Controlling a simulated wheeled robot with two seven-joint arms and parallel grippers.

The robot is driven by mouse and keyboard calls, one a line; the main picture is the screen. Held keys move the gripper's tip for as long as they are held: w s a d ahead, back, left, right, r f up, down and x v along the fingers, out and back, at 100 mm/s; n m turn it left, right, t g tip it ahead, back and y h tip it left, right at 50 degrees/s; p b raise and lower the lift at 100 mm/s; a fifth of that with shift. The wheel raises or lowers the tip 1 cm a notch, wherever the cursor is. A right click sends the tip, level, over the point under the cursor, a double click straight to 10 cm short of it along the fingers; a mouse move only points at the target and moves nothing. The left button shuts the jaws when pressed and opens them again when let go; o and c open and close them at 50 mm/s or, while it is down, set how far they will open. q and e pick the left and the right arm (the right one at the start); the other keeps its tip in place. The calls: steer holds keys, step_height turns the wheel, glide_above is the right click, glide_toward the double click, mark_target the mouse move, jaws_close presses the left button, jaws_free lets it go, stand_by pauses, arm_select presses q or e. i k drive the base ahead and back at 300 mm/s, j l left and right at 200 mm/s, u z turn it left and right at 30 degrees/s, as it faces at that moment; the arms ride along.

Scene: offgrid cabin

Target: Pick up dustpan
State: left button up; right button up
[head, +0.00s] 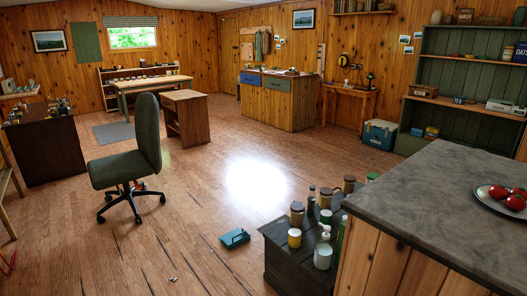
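A teal object that looks like the dustpan (234,238) lies on the wooden floor in the lower middle of the head view. It is small in the picture, so its handle and pan are hard to make out. It lies a little left of a dark low crate or table, apart from it. Neither of my grippers shows in this view.
The dark low table (283,252) holds several jars and bottles. A grey-topped counter (430,195) with a plate of red fruit (500,192) fills the right. A green office chair (127,170) stands left. Floor around the teal object is mostly clear.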

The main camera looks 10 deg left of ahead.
mark_target(234, 234)
steer(key=i+j+u, duration=0.25)
steer(key=i+u, duration=0.55)
steer(key=i, duration=0.2)
steer(key=i+l+u, duration=0.1)
steer(key=i+u, duration=0.3)
steer(key=i, duration=0.1)
